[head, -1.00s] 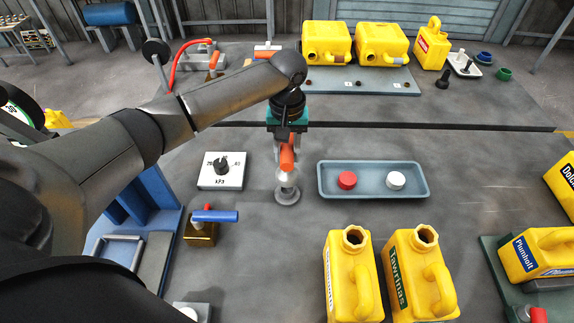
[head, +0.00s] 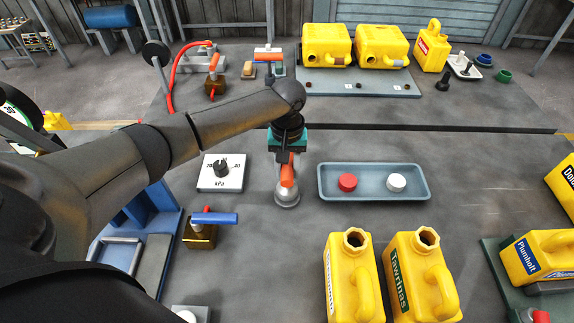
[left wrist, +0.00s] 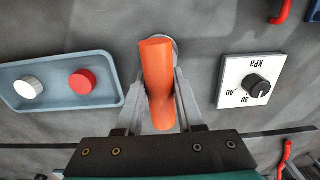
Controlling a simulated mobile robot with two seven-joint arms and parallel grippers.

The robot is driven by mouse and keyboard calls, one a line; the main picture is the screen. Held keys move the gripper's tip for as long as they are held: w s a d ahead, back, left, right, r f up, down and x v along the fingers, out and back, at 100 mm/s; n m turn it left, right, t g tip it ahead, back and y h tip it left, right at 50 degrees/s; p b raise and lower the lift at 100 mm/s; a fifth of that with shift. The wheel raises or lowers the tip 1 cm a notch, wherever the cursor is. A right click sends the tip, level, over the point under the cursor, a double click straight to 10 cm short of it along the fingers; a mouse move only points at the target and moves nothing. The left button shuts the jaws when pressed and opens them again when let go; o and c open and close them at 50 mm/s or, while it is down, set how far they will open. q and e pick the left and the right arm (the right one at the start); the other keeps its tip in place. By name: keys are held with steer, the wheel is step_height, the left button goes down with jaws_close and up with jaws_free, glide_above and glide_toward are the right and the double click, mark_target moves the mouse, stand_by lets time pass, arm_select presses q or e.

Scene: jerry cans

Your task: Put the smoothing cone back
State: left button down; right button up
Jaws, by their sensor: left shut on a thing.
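My left gripper (head: 286,168) points down over the middle of the near bench and is shut on the orange handle of the smoothing cone (head: 286,178). The cone looks upright, its grey metal lower part (head: 286,196) at a round grey piece on the bench. I cannot tell whether it rests fully on that piece. In the left wrist view the orange handle (left wrist: 158,85) sits between the two fingers (left wrist: 160,100), with a bit of grey round metal behind its far end. My right gripper is not in view.
A dial plate marked kPa (head: 221,172) lies left of the cone. A blue-grey tray (head: 418,190) with a red cap (head: 348,183) and a white cap (head: 396,182) lies right. A blue-handled valve (head: 202,232) and yellow jerry cans (head: 354,280) stand nearer.

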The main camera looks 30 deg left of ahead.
arm_select(q)
steer(key=c, duration=0.5)
jaws_free()
steer(key=shift+r, duration=0.25)
step_height(320, 180, up, 13)
steer(key=shift+f+p, duration=0.2)
steer(key=shift+p, duration=0.7)
